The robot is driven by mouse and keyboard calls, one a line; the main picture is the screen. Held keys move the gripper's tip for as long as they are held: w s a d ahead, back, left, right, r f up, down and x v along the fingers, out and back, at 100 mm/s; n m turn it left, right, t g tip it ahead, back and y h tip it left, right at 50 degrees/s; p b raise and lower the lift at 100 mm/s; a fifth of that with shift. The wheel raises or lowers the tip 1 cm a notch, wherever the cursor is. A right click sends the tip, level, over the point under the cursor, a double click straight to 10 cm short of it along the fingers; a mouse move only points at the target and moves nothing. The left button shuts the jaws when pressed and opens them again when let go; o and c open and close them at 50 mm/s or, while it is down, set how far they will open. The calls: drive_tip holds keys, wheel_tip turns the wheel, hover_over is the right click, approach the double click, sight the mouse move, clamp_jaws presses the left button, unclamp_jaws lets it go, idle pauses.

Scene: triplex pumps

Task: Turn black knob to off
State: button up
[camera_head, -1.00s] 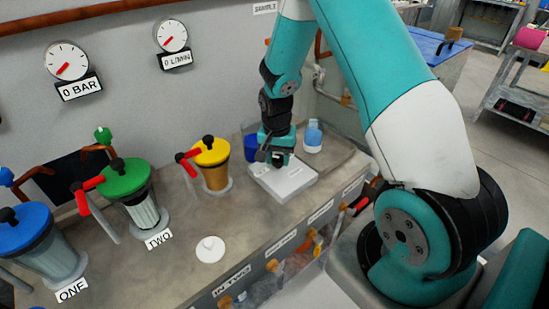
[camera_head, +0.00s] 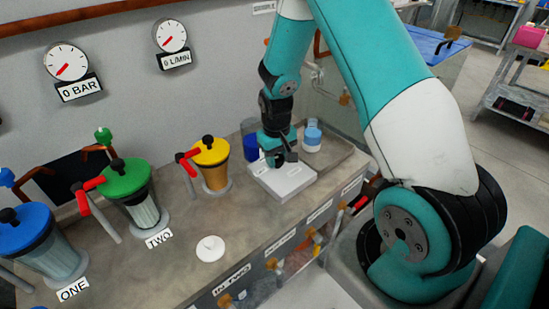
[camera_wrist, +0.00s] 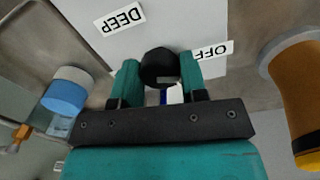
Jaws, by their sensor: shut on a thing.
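The black knob (camera_wrist: 160,67) sits on a white box, between the two teal fingers of my gripper (camera_wrist: 158,82) in the wrist view. The gripper is shut on the knob. An OFF label (camera_wrist: 207,53) lies to the right of the knob in that view, and a DEEP label (camera_wrist: 120,18) lies up and to the left. In the head view my gripper (camera_head: 280,158) is down at the white box (camera_head: 285,182) at the right end of the counter.
A yellow-lidded pump (camera_head: 213,165) stands left of the box. A blue-capped bottle (camera_head: 312,137) and a blue container (camera_head: 250,147) stand behind it. Green-lidded (camera_head: 130,190) and blue-lidded (camera_head: 30,240) pumps are further left. A white disc (camera_head: 210,249) lies on the counter.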

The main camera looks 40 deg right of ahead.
drive_tip(key=shift+w+d+r, duration=0.1)
drive_tip(key=shift+w, duration=0.15)
idle(0.3)
drive_tip(key=o, duration=0.9)
drive_tip(key=shift+s, duration=0.1)
drive_tip(key=r, duration=1.7)
drive_tip(key=shift+a+r+b, duration=0.1)
drive_tip(key=shift+a+b, duration=0.3)
drive_tip(key=s+a+r+n+y, duration=0.1)
drive_tip(key=s+a+r+n, duration=0.2)
drive_tip(key=a, duration=0.4)
drive_tip(key=s+a+r+n+y, duration=0.1)
drive_tip(key=s+a+r, duration=0.1)
drive_tip(key=s+a, duration=0.35)
drive_tip(key=s+a+n+y, duration=0.1)
drive_tip(key=s+a, duration=0.2)
drive_tip(key=s, duration=0.1)
drive_tip(key=s+a+r+n, duration=0.1)
drive_tip(key=s+a+n, duration=0.1)
drive_tip(key=s+a, duration=0.2)
drive_tip(key=s+a+r+n+y, duration=0.1)
drive_tip(key=s+a, duration=0.2)
drive_tip(key=s, duration=0.3)
drive_tip(key=shift+a+r+n+y, duration=0.2)
drive_tip(key=shift+r+n+y, duration=0.1)
drive_tip(key=shift+n, duration=0.1)
